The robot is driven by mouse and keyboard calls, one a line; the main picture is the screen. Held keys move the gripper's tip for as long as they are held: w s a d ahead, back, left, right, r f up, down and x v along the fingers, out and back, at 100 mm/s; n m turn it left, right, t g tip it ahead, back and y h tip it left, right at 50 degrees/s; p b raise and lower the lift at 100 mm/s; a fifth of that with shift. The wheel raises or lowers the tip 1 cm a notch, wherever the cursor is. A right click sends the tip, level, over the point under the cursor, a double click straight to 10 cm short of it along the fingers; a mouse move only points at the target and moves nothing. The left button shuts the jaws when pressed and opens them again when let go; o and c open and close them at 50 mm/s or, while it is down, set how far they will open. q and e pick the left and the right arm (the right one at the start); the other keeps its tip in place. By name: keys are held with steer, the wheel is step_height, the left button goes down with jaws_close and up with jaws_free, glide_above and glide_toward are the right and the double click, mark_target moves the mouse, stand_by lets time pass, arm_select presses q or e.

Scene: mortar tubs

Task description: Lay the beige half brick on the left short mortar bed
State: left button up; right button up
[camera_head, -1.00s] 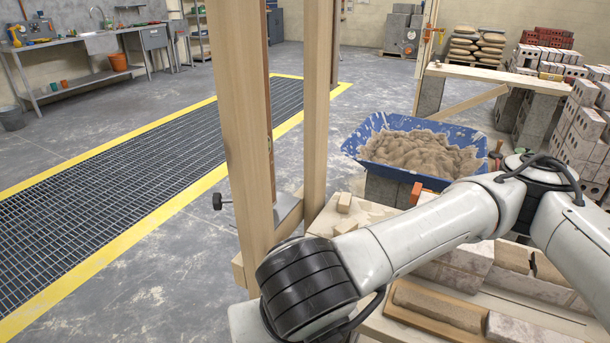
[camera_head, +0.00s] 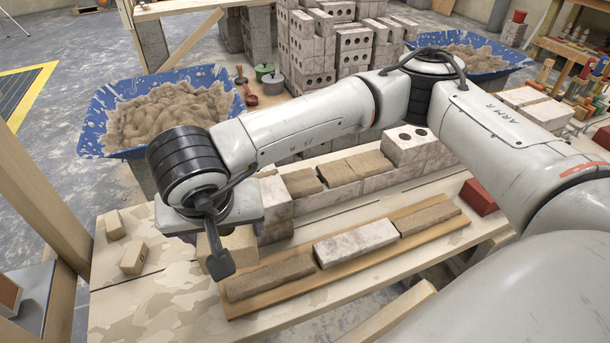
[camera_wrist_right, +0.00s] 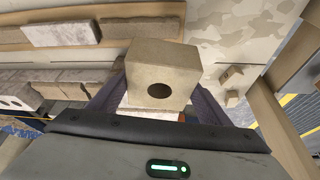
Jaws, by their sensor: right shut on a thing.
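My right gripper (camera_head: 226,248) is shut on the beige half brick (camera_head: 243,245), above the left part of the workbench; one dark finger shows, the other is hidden. The right wrist view shows the half brick (camera_wrist_right: 185,72), with one round hole, between the fingers (camera_wrist_right: 155,100). To its right in the head view, a low row of pale bricks carries several sand-coloured mortar beds; a short one (camera_head: 302,182) is at the left. On the front board, other mortar strips lie left (camera_head: 268,277) and right (camera_head: 428,217) of a pale brick (camera_head: 355,242). My left gripper is out of view.
Two small beige blocks (camera_head: 132,258) sit at the bench's left. A blue tub of mortar (camera_head: 92,125) stands behind my right wrist. Pale bricks stand at the row's right end (camera_head: 405,150), near a red block (camera_head: 478,197). A wooden post (camera_head: 40,200) rises at left.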

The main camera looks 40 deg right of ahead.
steer(key=w+d+m, duration=0.2)
steer(key=d, duration=0.1)
steer(key=w+d+m+g+h, duration=0.1)
steer(key=w+d+m, duration=0.1)
steer(key=w+d, duration=0.1)
steer(key=w+d+m+h, duration=0.1)
steer(key=w+d+m, duration=0.2)
steer(key=shift+d+r, duration=0.3)
steer(key=shift+d, duration=0.05)
steer(key=w+d+r+m+g, duration=0.1)
steer(key=w+d+m+g, duration=0.1)
steer(key=d+m, duration=0.35)
steer(key=w+d+r+m+g, duration=0.2)
steer(key=w+d+m, duration=0.1)
steer(key=d, duration=0.5)
steer(key=shift+m+h, duration=0.3)
steer(key=shift+m, duration=0.05)
steer(key=f, duration=0.5)
steer(key=shift+d+f, duration=0.3)
steer(key=shift+d, duration=0.1)
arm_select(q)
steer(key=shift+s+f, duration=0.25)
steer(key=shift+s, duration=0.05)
arm_select(e)
steer(key=shift+f, duration=2.25)
